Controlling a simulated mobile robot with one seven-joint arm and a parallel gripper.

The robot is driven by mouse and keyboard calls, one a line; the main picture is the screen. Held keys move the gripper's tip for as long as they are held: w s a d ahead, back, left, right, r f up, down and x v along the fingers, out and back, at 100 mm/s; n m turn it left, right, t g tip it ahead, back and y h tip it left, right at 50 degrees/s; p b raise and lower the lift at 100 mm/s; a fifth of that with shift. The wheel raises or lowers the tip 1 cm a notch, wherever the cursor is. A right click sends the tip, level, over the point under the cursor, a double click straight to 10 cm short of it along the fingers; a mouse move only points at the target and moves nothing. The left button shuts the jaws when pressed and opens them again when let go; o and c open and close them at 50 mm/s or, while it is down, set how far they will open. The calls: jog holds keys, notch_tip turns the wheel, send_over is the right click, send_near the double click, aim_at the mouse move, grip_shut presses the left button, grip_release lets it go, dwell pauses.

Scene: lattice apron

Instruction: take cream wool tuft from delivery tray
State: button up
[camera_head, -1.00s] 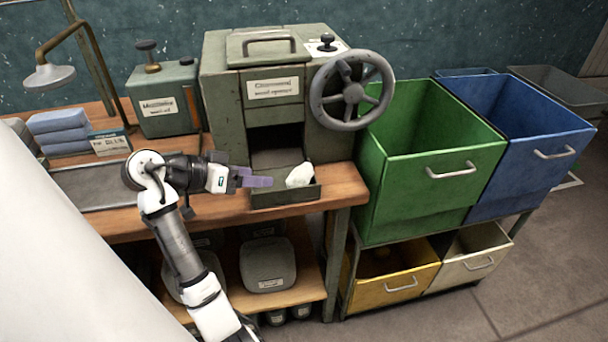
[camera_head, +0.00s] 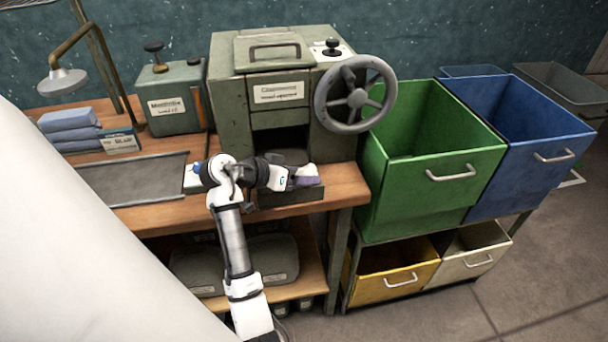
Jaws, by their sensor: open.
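The cream wool tuft (camera_head: 308,169) sits at the right end of the delivery tray (camera_head: 290,196), the dark tray at the front of the green machine. Only a small pale part of the tuft shows above my gripper. The jaws are open. I cannot tell whether the tuft lies between the fingers or behind them.
The green machine (camera_head: 235,90) with a handwheel (camera_head: 356,94) stands right behind the tray. A green bin (camera_head: 430,185) and a blue bin (camera_head: 530,160) stand to the right, above a yellow bin (camera_head: 395,285) and a cream bin (camera_head: 475,262). A lamp (camera_head: 62,82) hangs at left.

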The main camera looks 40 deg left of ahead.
jog(key=shift+c, duration=0.5)
jog(key=c, duration=0.7)
jog(key=shift+c, duration=0.2)
